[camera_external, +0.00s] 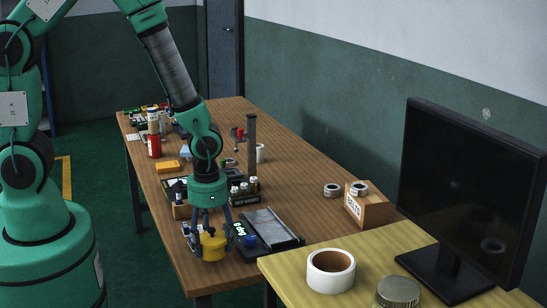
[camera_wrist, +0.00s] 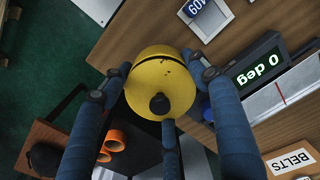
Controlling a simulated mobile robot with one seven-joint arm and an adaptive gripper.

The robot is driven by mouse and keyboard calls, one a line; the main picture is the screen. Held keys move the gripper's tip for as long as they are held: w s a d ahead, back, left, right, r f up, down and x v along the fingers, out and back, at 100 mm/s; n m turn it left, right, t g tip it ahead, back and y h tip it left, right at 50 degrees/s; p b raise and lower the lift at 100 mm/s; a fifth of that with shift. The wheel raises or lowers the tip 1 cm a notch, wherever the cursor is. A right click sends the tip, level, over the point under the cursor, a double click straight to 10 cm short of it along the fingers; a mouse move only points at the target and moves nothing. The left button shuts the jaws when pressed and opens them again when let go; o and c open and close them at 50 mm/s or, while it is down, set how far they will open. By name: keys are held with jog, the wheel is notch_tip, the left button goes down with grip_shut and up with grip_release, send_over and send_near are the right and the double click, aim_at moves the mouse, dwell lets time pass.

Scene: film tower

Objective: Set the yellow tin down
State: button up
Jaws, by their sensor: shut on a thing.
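The yellow tin (camera_external: 213,252) is between the fingers of my gripper (camera_external: 212,238), near the front end of the long wooden table. In the wrist view the tin (camera_wrist: 150,88) is round, with a dark knob on its face, and the three blue-grey fingers of my gripper (camera_wrist: 160,85) close around it. In that view it overlaps the table's edge, with the floor to its left. I cannot tell whether its underside touches the table.
A black device reading "0 deg" (camera_external: 240,229) stands close right of the tin, by a grey tray (camera_external: 270,226). A "BELTS" box (camera_external: 368,207) is further right. A yellowish table (camera_external: 300,262) holds a tape roll (camera_external: 331,284) and a monitor (camera_external: 470,190). Bare wood lies mid-table (camera_external: 285,180).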

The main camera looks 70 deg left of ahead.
aim_at(212, 251)
jog(key=shift+f+b, duration=0.5)
jog(key=shift+f, duration=1.05)
jog(key=o, duration=2)
jog(key=shift+f, duration=0.1)
jog(key=shift+c, duration=0.2)
notch_tip(212, 251, up, 12)
jog(key=p, duration=0.3)
